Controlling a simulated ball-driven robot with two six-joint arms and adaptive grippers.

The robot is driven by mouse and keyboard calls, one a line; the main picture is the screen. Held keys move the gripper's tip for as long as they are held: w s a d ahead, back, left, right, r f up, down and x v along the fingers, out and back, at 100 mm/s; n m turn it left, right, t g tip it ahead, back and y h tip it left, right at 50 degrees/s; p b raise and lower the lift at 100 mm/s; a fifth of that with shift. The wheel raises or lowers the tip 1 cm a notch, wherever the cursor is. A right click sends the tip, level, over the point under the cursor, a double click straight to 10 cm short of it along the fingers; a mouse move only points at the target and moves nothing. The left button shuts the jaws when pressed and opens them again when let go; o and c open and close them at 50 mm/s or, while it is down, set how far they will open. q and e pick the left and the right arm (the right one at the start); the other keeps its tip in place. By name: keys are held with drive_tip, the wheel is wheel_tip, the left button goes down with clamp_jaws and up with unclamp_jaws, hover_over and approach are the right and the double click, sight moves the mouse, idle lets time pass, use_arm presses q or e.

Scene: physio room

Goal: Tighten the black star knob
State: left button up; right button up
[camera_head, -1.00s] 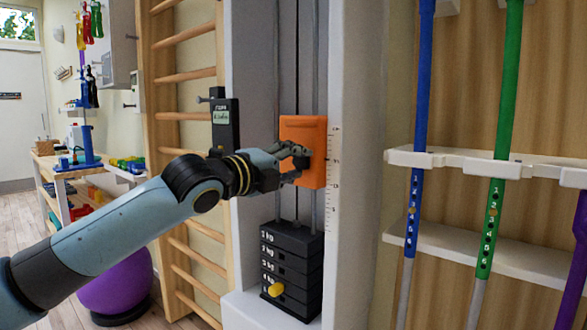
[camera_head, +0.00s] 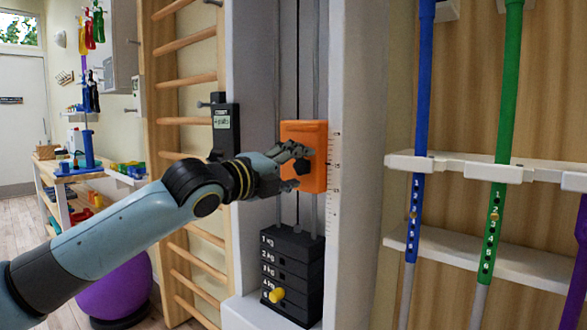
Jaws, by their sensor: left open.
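The black star knob (camera_head: 301,166) sits on the front of an orange block (camera_head: 316,142), which is on the vertical rods of the weight machine. My left gripper (camera_head: 299,168) comes in from the left and is open at the knob, with one finger above it and one below. The fingers and the knob overlap in the picture, so I cannot tell whether they touch. Part of the knob's left side is hidden. My right gripper is not in view.
A black weight stack (camera_head: 291,270) with a yellow pin (camera_head: 277,295) stands below the block. A white upright (camera_head: 352,240) with a scale is just right of it. Wooden wall bars (camera_head: 184,81) are behind my arm. Blue and green poles (camera_head: 504,90) stand in a white rack at right.

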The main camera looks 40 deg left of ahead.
use_arm(q)
drive_tip(key=s, duration=0.7)
drive_tip(key=shift+s+a, duration=0.25)
idle(0.4)
